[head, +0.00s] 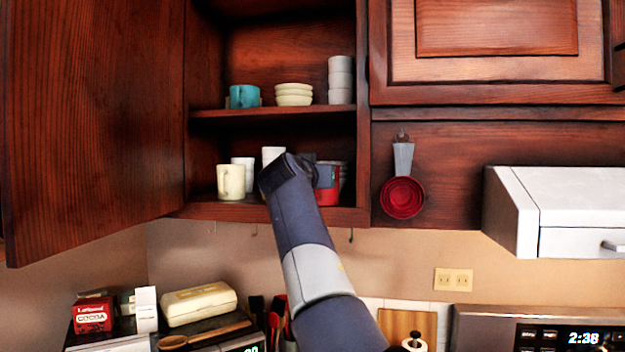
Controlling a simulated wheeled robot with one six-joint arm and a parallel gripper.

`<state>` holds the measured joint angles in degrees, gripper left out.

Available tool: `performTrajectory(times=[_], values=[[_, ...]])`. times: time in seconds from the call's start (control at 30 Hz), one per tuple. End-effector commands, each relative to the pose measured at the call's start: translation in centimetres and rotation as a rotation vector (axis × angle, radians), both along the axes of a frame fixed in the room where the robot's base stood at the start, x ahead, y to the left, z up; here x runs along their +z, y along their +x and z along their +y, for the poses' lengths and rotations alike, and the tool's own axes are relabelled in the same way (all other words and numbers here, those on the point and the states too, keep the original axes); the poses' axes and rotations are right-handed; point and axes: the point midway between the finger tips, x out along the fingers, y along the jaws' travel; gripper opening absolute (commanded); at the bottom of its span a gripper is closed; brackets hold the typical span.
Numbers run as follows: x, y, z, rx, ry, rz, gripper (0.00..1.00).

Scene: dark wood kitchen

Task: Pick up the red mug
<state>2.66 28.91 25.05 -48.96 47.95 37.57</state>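The red mug (331,196) stands on the lower shelf of the open cabinet, toward its right side. The fingertips are not clear, so I cannot tell whether my gripper is open or shut, or touching the mug.
A cream mug (231,182) and white cups (272,156) share the lower shelf. The upper shelf (270,111) holds a teal mug (244,96), stacked bowls (294,94) and stacked cups (340,80). The open cabinet door (95,110) is at left; red measuring cups (402,197) hang at right.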

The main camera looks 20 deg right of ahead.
Motion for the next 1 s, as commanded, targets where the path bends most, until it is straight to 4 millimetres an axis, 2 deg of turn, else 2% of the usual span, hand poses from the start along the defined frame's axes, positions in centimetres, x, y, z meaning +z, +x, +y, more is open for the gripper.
performTrajectory(times=[0.43, 0.47, 0.73, 1.0], values=[[-0.09, -0.58, -0.17, 0.000, 0.000, 0.002, 0.00], [-0.09, -0.57, -0.18, 0.000, 0.000, 0.002, 0.12], [-0.04, -0.58, -0.16, 0.000, 0.001, 0.001, 0.34], [-0.03, -0.68, -0.08, 0.001, 0.000, 0.000, 0.35]])
